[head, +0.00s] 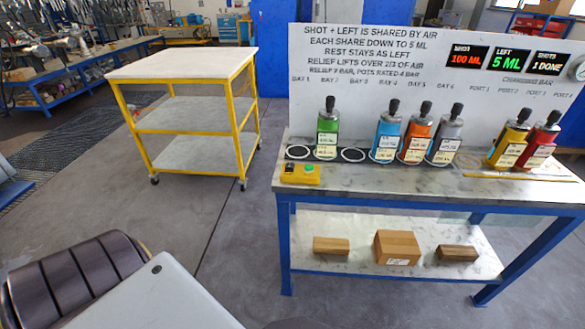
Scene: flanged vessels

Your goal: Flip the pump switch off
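A small yellow switch box (300,174) with a green button or lamp (309,168) sits at the front left corner of the marble-topped blue bench (350,182). It looks like the pump switch; its lever position is too small to tell. Neither of my grippers shows in the head view. Nothing of mine is near the box.
Green (327,140), blue (384,142), orange (415,143), grey (444,144), yellow (507,147) and red (539,148) vessels stand behind the box. A sign panel (400,60) rises behind. A yellow cart (190,140) stands left. Floor (215,220) before the bench is clear.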

